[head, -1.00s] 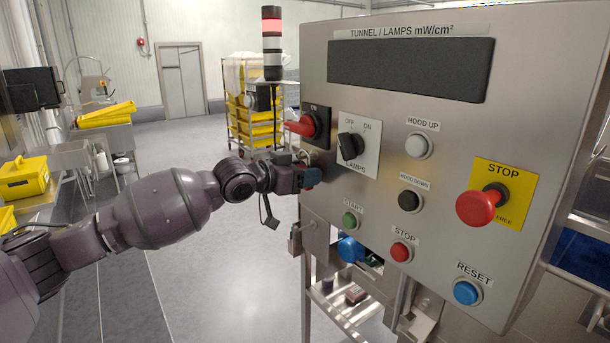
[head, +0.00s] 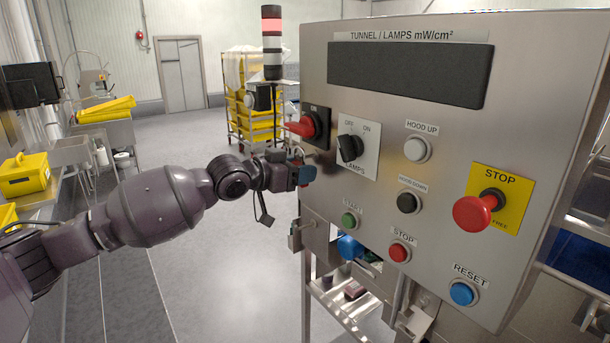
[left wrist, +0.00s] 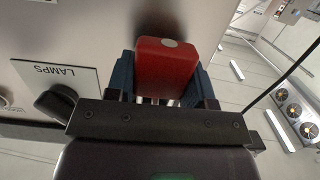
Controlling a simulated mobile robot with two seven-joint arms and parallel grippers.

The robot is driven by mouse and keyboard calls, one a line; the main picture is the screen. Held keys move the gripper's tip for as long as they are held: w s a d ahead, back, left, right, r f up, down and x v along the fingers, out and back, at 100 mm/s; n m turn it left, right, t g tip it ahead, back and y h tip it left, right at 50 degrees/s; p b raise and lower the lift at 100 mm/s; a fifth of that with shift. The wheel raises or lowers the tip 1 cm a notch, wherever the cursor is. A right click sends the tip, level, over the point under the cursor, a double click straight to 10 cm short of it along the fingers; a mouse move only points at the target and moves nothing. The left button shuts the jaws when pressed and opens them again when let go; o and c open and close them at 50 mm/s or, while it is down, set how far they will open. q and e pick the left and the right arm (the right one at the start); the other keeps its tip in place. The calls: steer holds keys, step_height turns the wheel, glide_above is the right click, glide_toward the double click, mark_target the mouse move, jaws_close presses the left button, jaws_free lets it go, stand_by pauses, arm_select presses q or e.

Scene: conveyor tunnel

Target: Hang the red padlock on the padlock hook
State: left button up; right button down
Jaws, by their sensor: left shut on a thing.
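The red padlock (left wrist: 167,66) sits between the blue fingers of my left gripper in the left wrist view, its body toward the panel side. My left gripper (head: 303,173) is shut on it, at the left edge of the control panel, just below the red rotary switch (head: 307,125). In the left wrist view the gripper (left wrist: 165,85) has a finger on each side of the padlock. The shackle is mostly hidden by the gripper. I cannot clearly make out the padlock hook. My right gripper is not in view.
The steel control panel (head: 385,195) fills the right side, with the black lamps selector (head: 350,147) close to the gripper. A small metal bracket (head: 297,238) sticks out at its lower left edge. Open floor (head: 205,235) lies left of the panel.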

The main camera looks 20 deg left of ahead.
arm_select(q)
steer(key=shift+f+p+v, duration=0.2)
steer(key=shift+v, duration=1.1)
steer(key=shift+f+p+v, duration=0.2)
steer(key=shift+v, duration=1.1)
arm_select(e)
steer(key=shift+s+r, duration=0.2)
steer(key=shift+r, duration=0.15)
arm_select(q)
steer(key=shift+s, duration=0.1)
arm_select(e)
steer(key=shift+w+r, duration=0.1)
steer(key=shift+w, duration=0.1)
